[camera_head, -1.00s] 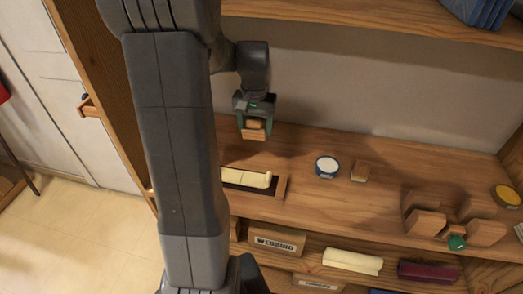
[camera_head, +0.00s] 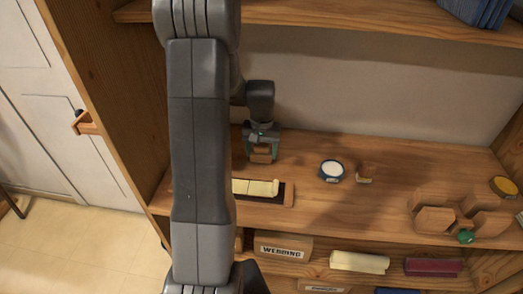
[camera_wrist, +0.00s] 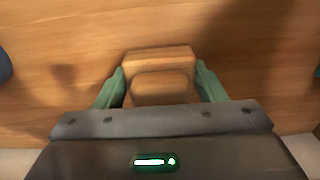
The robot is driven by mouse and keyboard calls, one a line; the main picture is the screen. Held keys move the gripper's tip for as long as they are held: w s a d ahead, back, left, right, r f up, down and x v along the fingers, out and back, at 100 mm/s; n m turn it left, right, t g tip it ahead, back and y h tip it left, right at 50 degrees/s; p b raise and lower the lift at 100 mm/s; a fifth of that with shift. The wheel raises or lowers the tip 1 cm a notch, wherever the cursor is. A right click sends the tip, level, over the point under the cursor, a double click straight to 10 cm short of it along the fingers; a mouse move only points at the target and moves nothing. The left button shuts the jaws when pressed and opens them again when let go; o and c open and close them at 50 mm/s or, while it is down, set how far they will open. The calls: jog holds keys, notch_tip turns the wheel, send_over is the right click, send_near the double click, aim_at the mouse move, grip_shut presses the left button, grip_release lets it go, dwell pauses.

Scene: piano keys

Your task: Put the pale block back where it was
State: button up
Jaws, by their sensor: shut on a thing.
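My gripper (camera_head: 262,150) is shut on a light-brown wooden block (camera_head: 261,158). In the wrist view, the block (camera_wrist: 160,62) sits between the two green fingers (camera_wrist: 160,88), with wooden shelf surface behind it. My gripper is at the back left of the shelf, behind a low wooden tray (camera_head: 289,195). The tray holds several pale cream blocks (camera_head: 257,187) in a row, with a dark gap at its right end. My arm hides the tray's left end. I cannot tell whether the held block touches the shelf.
A blue tin with a white top (camera_head: 332,169) and a small wooden piece (camera_head: 364,175) stand right of the tray. A wooden holder (camera_head: 436,218) and a green knob (camera_head: 466,236) are further right. A box marked webbing (camera_head: 283,247) lies below. The shelf between is clear.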

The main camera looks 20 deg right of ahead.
aim_at(262, 144)
jog(key=shift+f, duration=0.2)
jog(key=o, duration=0.4)
jog(key=shift+f, duration=0.15)
jog(key=o, duration=0.5)
jog(key=shift+r, duration=0.2)
notch_tip(262, 144, up, 12)
jog(key=shift+r, duration=0.1)
